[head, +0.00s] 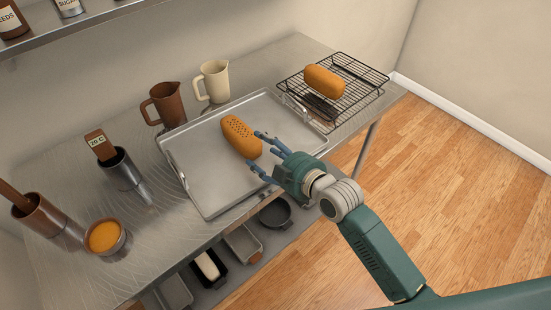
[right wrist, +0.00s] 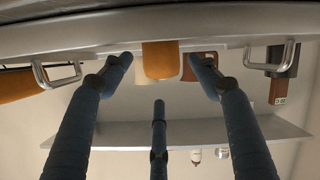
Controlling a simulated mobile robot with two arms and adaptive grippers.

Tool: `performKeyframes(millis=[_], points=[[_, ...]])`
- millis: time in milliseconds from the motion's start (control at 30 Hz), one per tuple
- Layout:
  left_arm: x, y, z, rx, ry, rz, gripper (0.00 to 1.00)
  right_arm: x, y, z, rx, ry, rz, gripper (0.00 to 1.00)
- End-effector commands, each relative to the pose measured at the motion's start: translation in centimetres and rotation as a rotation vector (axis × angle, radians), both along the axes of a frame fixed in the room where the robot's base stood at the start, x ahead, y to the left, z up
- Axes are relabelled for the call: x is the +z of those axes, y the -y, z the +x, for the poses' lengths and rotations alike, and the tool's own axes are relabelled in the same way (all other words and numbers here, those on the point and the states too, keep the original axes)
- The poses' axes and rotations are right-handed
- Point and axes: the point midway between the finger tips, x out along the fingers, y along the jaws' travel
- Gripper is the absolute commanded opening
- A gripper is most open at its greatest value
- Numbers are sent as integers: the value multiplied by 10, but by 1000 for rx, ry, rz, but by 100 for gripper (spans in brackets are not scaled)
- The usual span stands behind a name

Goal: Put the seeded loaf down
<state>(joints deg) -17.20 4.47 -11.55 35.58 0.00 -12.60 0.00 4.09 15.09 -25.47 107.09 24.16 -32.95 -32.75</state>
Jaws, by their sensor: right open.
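The seeded loaf (head: 240,136), orange-brown with dark specks on top, lies on the metal tray (head: 205,190) on the steel table. My right gripper (head: 257,152) is open at the near end of this loaf. In the right wrist view the loaf's end (right wrist: 160,60) shows between the spread fingertips, with gaps on both sides, so the fingers appear not to touch it. The loaf's underside is hidden. My left gripper is not in view.
A plain loaf (head: 324,81) lies on a black wire rack (head: 365,80) at the right. A brown jug (head: 163,104) and a cream jug (head: 213,82) stand behind the tray. An orange-filled bowl (head: 104,237) and a metal cup (head: 122,172) stand at the left. Most of the tray is bare.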

Motion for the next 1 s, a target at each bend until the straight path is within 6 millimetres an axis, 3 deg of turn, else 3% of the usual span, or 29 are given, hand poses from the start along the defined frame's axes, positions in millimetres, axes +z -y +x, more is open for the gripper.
performKeyframes(millis=[100, 333, 1000], points=[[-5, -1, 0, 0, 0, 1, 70, 6, 14, -22, 1, 0, -3, 61], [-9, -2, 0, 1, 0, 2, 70, 17, 31, -46, 0, -1, -1, 61], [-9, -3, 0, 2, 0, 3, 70, 21, 33, -50, 0, 0, 0, 61]])
